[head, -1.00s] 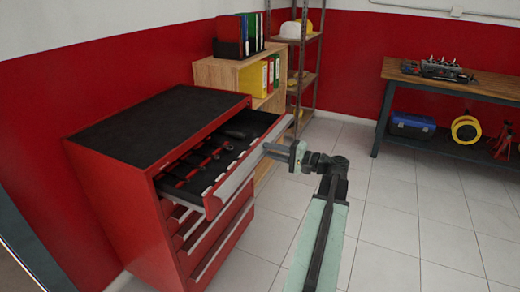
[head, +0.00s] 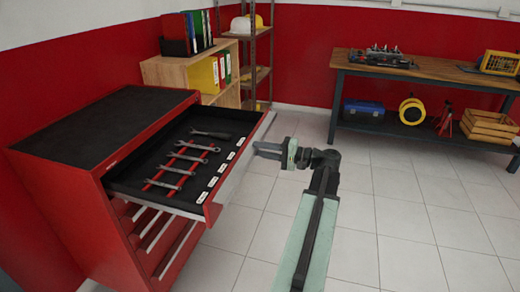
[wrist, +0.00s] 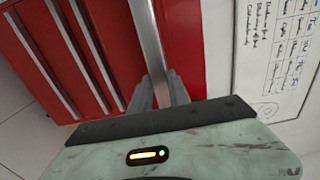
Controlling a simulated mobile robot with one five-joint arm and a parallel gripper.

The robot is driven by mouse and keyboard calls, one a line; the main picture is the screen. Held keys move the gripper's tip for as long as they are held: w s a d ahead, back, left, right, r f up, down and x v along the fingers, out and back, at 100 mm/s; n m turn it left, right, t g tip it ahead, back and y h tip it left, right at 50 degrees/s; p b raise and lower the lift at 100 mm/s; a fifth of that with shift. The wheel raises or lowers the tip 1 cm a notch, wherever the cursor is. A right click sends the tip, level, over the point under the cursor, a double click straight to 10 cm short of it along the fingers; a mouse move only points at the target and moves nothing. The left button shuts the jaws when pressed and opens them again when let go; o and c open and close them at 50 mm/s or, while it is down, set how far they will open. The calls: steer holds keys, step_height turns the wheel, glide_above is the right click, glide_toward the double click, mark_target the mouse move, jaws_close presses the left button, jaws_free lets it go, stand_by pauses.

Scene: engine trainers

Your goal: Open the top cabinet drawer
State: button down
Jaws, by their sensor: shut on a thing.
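The red tool cabinet (head: 75,195) with a black top stands at the left in the head view. Its top drawer (head: 232,185) is pulled well out, showing several wrenches and a dark-handled tool on a black liner. The fingertips are partly hidden by the gripper body.
The lower drawers (head: 165,240) are shut. A wooden shelf unit (head: 165,75) with folders stands behind the cabinet. A workbench (head: 430,75) stands at the back right with a blue toolbox (head: 363,110) on its lower shelf. The tiled floor between is clear.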

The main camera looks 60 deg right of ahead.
steer(key=shift+f, duration=0.2)
steer(key=c, duration=1.3)
jaws_free()
steer(key=shift+w, duration=0.1)
steer(key=shift+s+d, duration=0.15)
steer(key=shift+s, duration=0.15)
steer(key=v, duration=0.7)
steer(key=shift+r, duration=0.1)
steer(key=shift+s, duration=0.1)
